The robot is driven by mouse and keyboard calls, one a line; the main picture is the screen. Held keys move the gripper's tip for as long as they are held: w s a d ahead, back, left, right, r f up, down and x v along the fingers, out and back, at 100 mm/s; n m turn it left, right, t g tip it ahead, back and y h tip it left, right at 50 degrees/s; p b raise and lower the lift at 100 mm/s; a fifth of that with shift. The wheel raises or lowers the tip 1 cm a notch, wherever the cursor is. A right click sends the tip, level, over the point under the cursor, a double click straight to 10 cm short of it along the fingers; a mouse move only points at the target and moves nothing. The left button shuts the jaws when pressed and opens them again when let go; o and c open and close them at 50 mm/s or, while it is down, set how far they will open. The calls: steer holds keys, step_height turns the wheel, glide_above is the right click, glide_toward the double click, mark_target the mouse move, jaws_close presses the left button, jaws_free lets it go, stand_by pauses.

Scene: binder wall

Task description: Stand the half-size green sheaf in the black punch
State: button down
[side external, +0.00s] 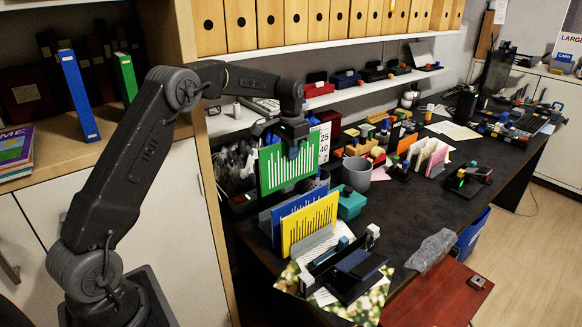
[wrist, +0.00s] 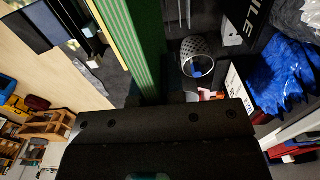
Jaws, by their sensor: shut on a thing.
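The green sheaf (side external: 280,174), a flat green panel with white vertical stripes, hangs upright from my gripper (side external: 292,148), which is shut on its upper edge. It is above the desk, behind and above the blue sheaf (side external: 290,207) and the yellow sheaf (side external: 301,231), which stand in a grey rack. In the wrist view the green sheaf (wrist: 147,45) is seen edge-on, running up from my gripper; the fingertips are hidden there. A black device (side external: 352,287), apparently the punch, lies at the desk's near end, in front of the yellow sheaf and apart from the green one.
A grey cup (side external: 357,174) and a teal box (side external: 350,204) stand right of the sheaves. Cards in a holder (side external: 430,155) and many small blocks crowd the desk further back. A shelf (side external: 350,94) with small trays runs along the wall. A clear bag (side external: 431,250) lies at the front edge.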

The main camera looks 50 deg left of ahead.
steer(key=d, duration=2.3)
steer(key=shift+a+f, duration=0.15)
steer(key=shift+f, duration=0.9)
steer(key=shift+a+f, duration=0.15)
steer(key=shift+f, duration=0.85)
steer(key=shift+f, duration=2.8)
steer(key=shift+f, duration=0.4)
steer(key=shift+f, duration=0.7)
steer(key=shift+f, duration=0.2)
